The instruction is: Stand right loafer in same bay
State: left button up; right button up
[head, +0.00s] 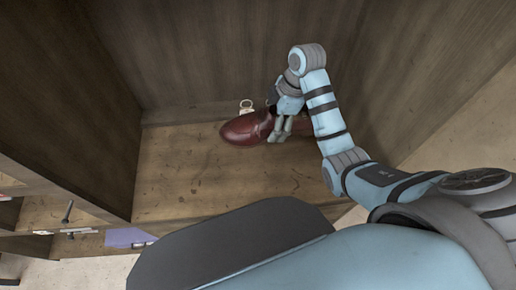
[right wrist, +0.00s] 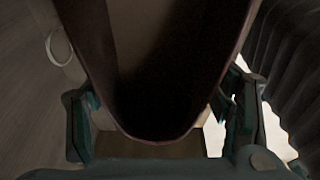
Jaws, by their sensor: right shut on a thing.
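A dark red-brown loafer (head: 247,127) is in the wooden bay in the head view, its toe pointing left, low over or on the bay floor (head: 200,170). I cannot tell whether its sole touches the floor. My right gripper (head: 280,130) is shut on the loafer around its heel half, from above. In the right wrist view the loafer's dark opening (right wrist: 155,70) fills the middle, with the fingers of the gripper (right wrist: 160,120) on both sides of it. The rear of the loafer is partly hidden by the gripper in the head view. My left gripper is not in view.
A pale tag with a ring (head: 246,106) stands behind the loafer near the back wall (head: 200,60). The bay has side walls at left and right. The floor left of the loafer is clear. Small shelves with a dark knob (head: 68,210) are at lower left.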

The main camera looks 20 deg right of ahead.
jog(key=b, duration=0.1)
send_over(269, 157)
jog(key=s, duration=0.1)
jog(key=s+d+x, duration=0.1)
jog(key=d+x, duration=0.1)
jog(key=x, duration=0.6)
jog(key=f, duration=0.3)
jog(key=f+b, duration=0.1)
jog(key=f, duration=0.2)
jog(key=w+f+b, duration=0.1)
jog(key=f, duration=0.2)
jog(key=shift+d, duration=0.25)
jog(key=shift+f, duration=0.2)
jog(key=shift+s+r, duration=0.1)
jog(key=shift+s, duration=0.15)
jog(key=o, duration=1.5)
jog(key=shift+o, duration=1.4)
jog(key=shift+w, duration=0.2)
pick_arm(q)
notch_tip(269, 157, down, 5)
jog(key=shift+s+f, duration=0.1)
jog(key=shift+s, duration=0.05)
